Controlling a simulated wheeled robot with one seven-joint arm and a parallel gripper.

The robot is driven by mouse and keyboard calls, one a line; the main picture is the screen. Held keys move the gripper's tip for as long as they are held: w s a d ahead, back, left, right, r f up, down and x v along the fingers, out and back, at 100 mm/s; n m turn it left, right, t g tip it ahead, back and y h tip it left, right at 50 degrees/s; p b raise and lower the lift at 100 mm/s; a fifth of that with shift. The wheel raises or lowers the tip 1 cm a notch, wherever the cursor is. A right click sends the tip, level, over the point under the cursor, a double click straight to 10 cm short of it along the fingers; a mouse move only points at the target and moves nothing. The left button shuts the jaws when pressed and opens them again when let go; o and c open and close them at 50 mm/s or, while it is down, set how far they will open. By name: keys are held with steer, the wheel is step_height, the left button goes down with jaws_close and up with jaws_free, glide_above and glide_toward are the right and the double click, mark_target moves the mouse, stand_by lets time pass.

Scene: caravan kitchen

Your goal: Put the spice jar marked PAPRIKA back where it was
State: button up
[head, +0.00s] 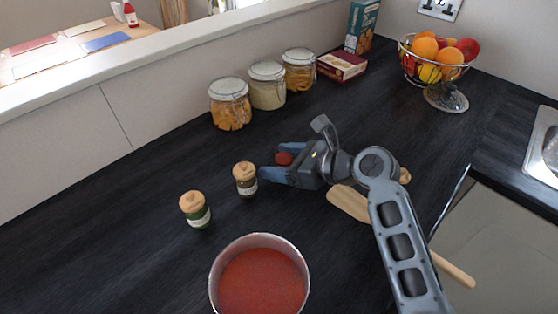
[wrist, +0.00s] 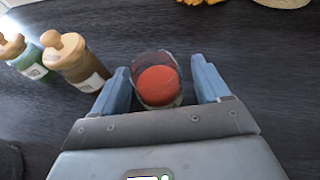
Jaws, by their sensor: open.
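A small clear glass vessel with red contents (wrist: 158,86) stands between the two blue fingers of my gripper (wrist: 163,88) in the wrist view. The fingers are open, with a gap at least on the right side. Its red top (head: 284,158) shows between the fingers of my gripper (head: 273,173) in the head view. I see no lid or label on it, so I cannot tell whether it is marked PAPRIKA. Left of my gripper stand a brown spice jar (head: 245,187) and a green spice jar (head: 197,216), both with wooden knobbed lids; their labels are unreadable.
A pot of red sauce (head: 262,284) stands in front. Three clip-top jars (head: 267,92) line the wall, with a red box (head: 342,66) and fruit basket (head: 440,65) beyond. The counter at left is clear.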

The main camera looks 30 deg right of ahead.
steer(key=v, duration=1.1)
steer(key=shift+s+d+r, duration=0.1)
steer(key=shift+s+r, duration=0.05)
